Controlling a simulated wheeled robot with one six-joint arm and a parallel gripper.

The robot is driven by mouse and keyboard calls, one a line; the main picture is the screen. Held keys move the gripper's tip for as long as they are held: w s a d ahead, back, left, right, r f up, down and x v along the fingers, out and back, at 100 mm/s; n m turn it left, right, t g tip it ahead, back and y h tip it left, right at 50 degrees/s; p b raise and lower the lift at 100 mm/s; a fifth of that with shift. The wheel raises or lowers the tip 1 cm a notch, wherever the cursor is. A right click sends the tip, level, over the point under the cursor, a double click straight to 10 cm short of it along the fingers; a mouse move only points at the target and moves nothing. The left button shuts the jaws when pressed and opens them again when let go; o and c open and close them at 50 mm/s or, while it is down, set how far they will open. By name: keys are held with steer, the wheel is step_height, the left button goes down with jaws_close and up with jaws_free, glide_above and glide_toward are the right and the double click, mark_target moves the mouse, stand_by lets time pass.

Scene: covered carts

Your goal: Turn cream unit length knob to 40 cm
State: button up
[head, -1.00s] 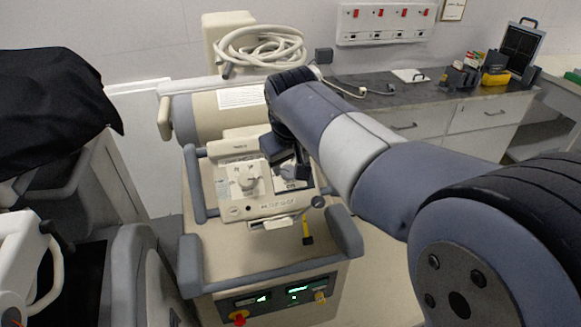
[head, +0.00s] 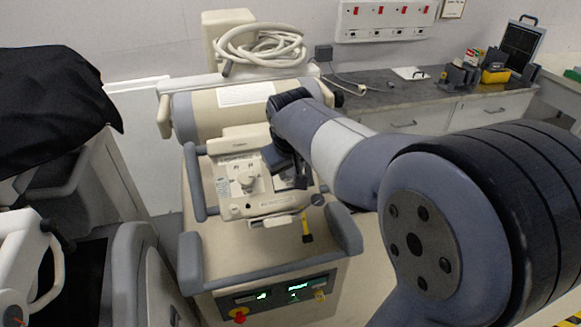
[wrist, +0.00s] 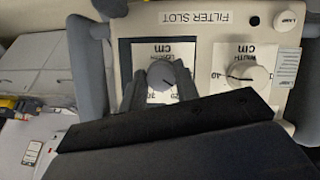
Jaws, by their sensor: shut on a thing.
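The cream unit (head: 232,205) stands in the middle of the head view, its control panel facing up. In the wrist view its panel appears upside down, with a knob labelled LENGTH cm (wrist: 162,76) and a second knob labelled WIDTH cm (wrist: 247,71) to the right. My gripper (wrist: 160,82) has one finger on each side of the length knob and is shut on it. The fingers and gripper body hide part of the length scale, so I cannot read its setting surely. In the head view my gripper (head: 298,178) covers the panel's right side.
A grey rail (head: 196,185) runs beside the panel. A yellow-tipped lever (head: 306,230) hangs at its front. A black-covered cart (head: 55,105) stands at the left. A counter (head: 410,95) with boxes lies behind, right.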

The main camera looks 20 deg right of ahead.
steer(key=c, duration=0.4)
steer(key=shift+o, duration=0.2)
